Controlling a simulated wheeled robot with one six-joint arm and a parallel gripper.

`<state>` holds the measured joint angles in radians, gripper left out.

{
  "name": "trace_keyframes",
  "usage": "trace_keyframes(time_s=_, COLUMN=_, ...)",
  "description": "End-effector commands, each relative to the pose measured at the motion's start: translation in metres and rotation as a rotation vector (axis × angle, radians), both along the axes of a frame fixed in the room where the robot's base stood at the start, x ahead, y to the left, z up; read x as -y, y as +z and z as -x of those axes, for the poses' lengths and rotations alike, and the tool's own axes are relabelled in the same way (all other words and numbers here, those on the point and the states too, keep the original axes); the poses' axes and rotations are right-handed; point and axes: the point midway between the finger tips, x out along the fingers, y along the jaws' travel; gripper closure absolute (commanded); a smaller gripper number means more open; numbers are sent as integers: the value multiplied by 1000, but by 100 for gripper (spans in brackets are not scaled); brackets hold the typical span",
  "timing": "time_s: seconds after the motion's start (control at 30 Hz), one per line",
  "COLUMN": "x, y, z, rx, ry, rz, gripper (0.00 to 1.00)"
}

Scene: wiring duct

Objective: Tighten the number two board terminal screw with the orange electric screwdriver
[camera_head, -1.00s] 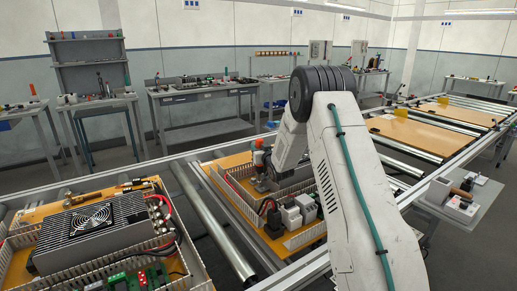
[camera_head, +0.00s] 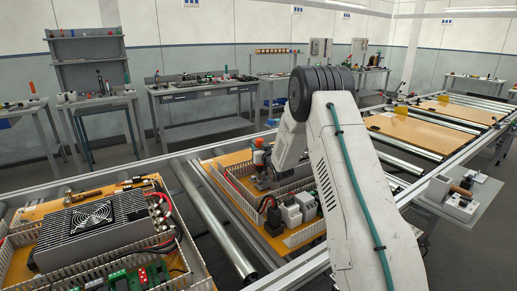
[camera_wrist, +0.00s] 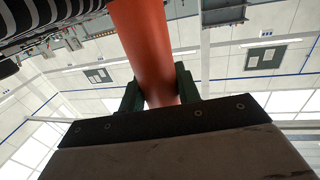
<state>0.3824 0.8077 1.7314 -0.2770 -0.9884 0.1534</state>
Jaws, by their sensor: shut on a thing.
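My gripper (camera_wrist: 160,92) is shut on the orange electric screwdriver (camera_wrist: 143,40), whose body stands between the two dark jaws in the wrist view. In the head view the screwdriver's orange top (camera_head: 259,143) shows just left of my wrist, over the middle wooden panel (camera_head: 235,158). The screwdriver's tip is hidden in both views. A green circuit board (camera_head: 125,282) with red terminals lies on the near left panel, at the bottom edge. I cannot make out the number two terminal screw or any board under the gripper.
The middle panel carries white slotted ducts, white and dark modules (camera_head: 291,213) and red cables. A large finned unit with a fan (camera_head: 92,218) fills the near left panel. A bare roller (camera_head: 215,225) lies between the panels. A small side table (camera_head: 458,197) stands at right.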

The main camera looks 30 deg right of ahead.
Motion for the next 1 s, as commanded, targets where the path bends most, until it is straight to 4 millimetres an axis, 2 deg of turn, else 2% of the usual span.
trace_keyframes(time_s=0.43, x=0, y=-2, z=1, rx=-7, ry=0, rz=-2, gripper=100)
trace_keyframes(time_s=1.0, x=0, y=45, z=0, rx=0, ry=0, rz=0, gripper=100)
